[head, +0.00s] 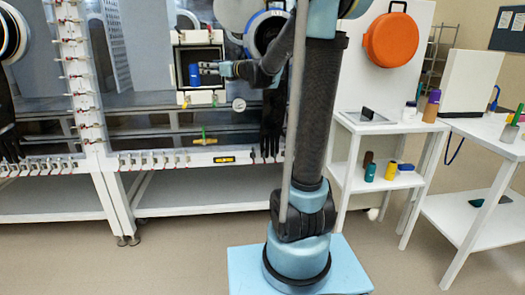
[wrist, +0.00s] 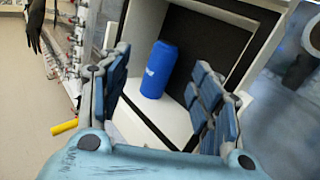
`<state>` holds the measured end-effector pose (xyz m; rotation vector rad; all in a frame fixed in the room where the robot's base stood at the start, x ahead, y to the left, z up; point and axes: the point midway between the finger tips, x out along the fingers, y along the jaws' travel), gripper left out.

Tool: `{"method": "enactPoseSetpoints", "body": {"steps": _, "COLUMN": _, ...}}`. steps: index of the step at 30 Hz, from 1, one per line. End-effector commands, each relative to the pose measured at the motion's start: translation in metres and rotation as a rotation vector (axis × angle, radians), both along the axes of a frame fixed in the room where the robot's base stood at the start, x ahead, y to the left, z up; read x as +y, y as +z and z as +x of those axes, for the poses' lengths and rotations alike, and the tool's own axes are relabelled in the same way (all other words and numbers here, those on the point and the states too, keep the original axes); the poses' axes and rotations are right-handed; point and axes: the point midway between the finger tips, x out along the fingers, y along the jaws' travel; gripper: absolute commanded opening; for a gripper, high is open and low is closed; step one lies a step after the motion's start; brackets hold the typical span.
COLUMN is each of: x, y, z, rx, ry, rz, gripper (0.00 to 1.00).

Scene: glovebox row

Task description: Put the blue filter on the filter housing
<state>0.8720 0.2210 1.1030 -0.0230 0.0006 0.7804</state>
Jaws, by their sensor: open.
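The blue filter (head: 194,75) is a blue cylinder with a small pale mark. In the wrist view the filter (wrist: 158,69) stands on the white floor of the box, against a dark interior. My gripper (head: 210,68) is at the box opening, just right of the filter in the head view. In the wrist view my gripper (wrist: 160,100) is open, with the filter beyond and between its fingers. No contact shows.
A yellow handle (wrist: 64,127) sticks out beside the box. A round gauge (head: 239,104) is below right of it. Black gloves (head: 272,130) hang from the glovebox front. A white side table (head: 385,126) with bottles and a shelf of coloured cylinders stands at right. Floor in front is clear.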

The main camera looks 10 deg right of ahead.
Motion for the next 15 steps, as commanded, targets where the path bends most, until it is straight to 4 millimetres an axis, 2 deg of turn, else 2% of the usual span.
{"method": "enactPoseSetpoints", "body": {"steps": 4, "x": -0.001, "y": -0.011, "z": -0.025, "rx": -0.062, "ry": 0.032, "rz": -0.131, "gripper": 0.58}}
{"method": "enactPoseSetpoints", "body": {"steps": 8, "x": -0.004, "y": -0.035, "z": -0.070, "rx": -0.176, "ry": 0.104, "rz": -0.376, "gripper": 0.58}}
{"method": "enactPoseSetpoints", "body": {"steps": 15, "x": -0.025, "y": -0.105, "z": -0.164, "rx": -0.403, "ry": 0.319, "rz": -0.892, "gripper": 0.58}}
